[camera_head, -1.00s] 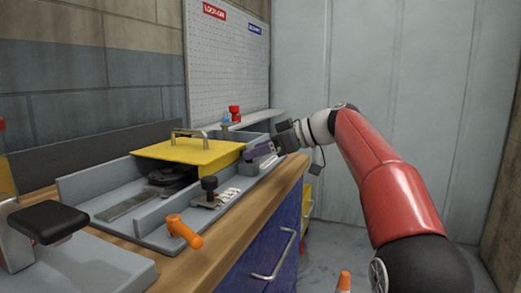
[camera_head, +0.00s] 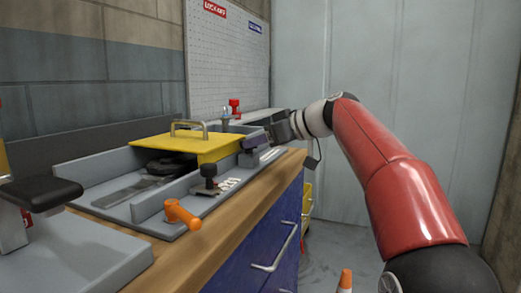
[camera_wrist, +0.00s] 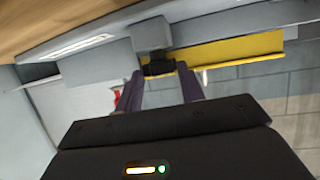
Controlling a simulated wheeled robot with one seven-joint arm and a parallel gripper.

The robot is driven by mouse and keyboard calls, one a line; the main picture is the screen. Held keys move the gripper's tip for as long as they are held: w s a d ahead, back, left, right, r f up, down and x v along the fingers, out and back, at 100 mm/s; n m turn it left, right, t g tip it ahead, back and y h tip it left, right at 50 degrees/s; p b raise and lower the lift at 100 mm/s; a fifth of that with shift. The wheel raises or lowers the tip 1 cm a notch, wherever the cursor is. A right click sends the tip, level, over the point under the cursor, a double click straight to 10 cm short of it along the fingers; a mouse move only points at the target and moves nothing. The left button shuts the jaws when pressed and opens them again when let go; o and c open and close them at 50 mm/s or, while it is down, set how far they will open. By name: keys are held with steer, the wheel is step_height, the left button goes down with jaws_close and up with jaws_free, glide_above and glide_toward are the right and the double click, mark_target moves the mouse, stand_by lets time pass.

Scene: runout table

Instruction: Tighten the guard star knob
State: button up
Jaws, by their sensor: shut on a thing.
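The yellow guard (camera_head: 200,147) with a metal handle sits over the grey table's channel; its yellow edge also shows in the wrist view (camera_wrist: 230,50). A small black knob (camera_wrist: 158,68) sits at a grey block by the guard's edge; I take it for the guard star knob. My gripper (camera_head: 252,144) is at the guard's right end, its purple fingers hiding the knob in the head view. In the wrist view my gripper (camera_wrist: 161,72) is shut on this knob, one finger on each side. The knob's points cannot be made out.
A black knob (camera_head: 208,171) on a clamp and an orange lever (camera_head: 183,213) stand nearer along the grey fence. A red object (camera_head: 234,104) stands behind the guard. A wooden bench edge (camera_head: 215,243) and blue drawers (camera_head: 262,245) lie in front. Grey wall panels stand beyond the arm.

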steer(key=m+t, duration=0.1)
steer(key=m+t+h+b, duration=0.1)
steer(key=m+t+h, duration=0.1)
steer(key=shift+s+a+b, duration=0.35)
steer(key=shift+s, duration=0.05)
steer(key=shift+s+a+m+t+h, duration=0.1)
steer(key=shift+m+t+h, duration=0.25)
steer(key=shift+m+h, duration=0.3)
steer(key=shift+s+a+m+t+h, duration=0.1)
steer(key=shift+m+t+h, duration=0.25)
steer(key=shift+m+h, duration=0.25)
steer(key=o, duration=1)
steer(key=shift+w, duration=0.1)
steer(key=shift+c, duration=0.2)
